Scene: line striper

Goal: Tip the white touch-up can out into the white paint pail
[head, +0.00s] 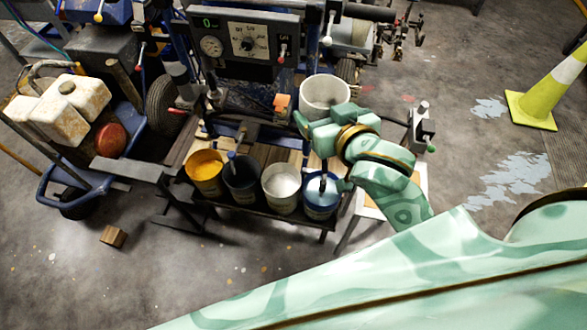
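The open can with white paint (281,188), which I take to be the white touch-up can, stands upright in a row of cans on a low dark shelf. The white paint pail (325,97) is larger and stands behind and to the right of it, upright. My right gripper (308,135) is at the pail's near side, above and to the right of the white can and apart from it. Its fingers are partly hidden by its own hand, so I cannot tell how far they are open. My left gripper is not in view.
Beside the white can stand a yellow can (204,172), a dark can (241,181) and a blue can (320,197) with a dark handle upright in it. The striper's control panel (246,42) rises behind. A yellow cone (550,90) stands far right. The front-left floor is mostly clear.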

